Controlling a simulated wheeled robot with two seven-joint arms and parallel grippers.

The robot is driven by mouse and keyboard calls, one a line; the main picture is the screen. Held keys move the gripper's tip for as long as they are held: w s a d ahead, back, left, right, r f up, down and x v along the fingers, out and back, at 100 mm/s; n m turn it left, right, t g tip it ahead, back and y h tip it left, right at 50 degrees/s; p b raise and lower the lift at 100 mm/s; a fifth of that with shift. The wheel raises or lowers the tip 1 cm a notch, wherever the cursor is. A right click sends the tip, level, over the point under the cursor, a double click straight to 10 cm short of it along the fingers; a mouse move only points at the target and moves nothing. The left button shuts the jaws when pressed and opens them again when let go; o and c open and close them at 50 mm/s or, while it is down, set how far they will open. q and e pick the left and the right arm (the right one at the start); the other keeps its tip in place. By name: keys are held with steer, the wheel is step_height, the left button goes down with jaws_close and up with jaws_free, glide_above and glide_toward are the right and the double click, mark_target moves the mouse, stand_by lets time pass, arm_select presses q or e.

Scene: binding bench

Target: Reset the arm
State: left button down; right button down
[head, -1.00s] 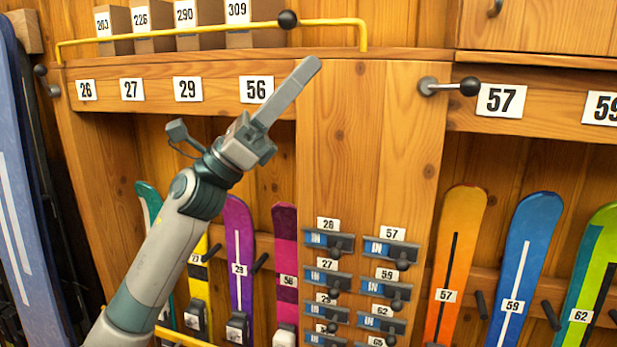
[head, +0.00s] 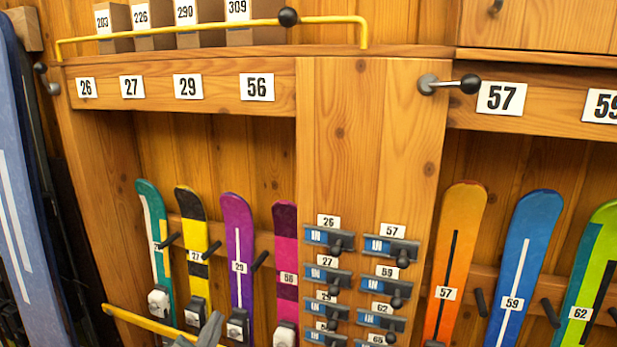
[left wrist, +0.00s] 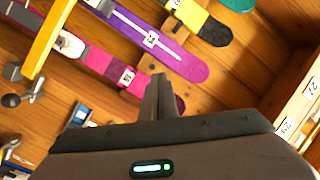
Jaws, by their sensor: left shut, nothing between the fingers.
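My left gripper (head: 207,332) shows only as its fingertip end at the bottom edge of the head view, in front of the lower ends of the yellow-black and purple skis. In the left wrist view its fingers (left wrist: 160,98) are together with nothing between them. The rest of the left arm is out of the head view. My right gripper is in neither view.
A yellow rail (head: 150,322) runs low in front of the left bay, close to the left gripper. Skis stand on pegs: teal (head: 153,235), yellow-black (head: 190,230), purple (head: 237,225), magenta (head: 285,250). Slider tags (head: 328,240) line the centre panel; orange (head: 462,220) and blue (head: 530,225) skis stand right.

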arm_select(q)
steer(key=s+a+f+n+g, duration=0.2)
steer(key=s+f+n+g, duration=0.3)
steer(key=s+f, duration=1.1)
steer(key=s+f+n+g, duration=0.1)
steer(key=s+f+g, duration=0.35)
steer(key=s, duration=0.65)
steer(key=s+f+n+g, duration=0.2)
steer(key=s+f+g, duration=0.3)
steer(key=s, duration=0.5)
steer(key=s+f+b+x, duration=0.1)
steer(key=s+x, duration=0.2)
steer(key=x, duration=1.1)
steer(key=s+x, duration=0.3)
steer(key=x, duration=1.1)
steer(key=s+a+f, duration=0.2)
steer(key=s+f, duration=0.7)
steer(key=f, duration=0.1)
steer(key=s+a+f+g+b, duration=0.1)
steer(key=s+a+f, duration=0.1)
steer(key=s+f, duration=0.8)
steer(key=shift+s+a+m, duration=0.2)
steer(key=shift+m, duration=0.1)
steer(key=shift+g, duration=0.25)
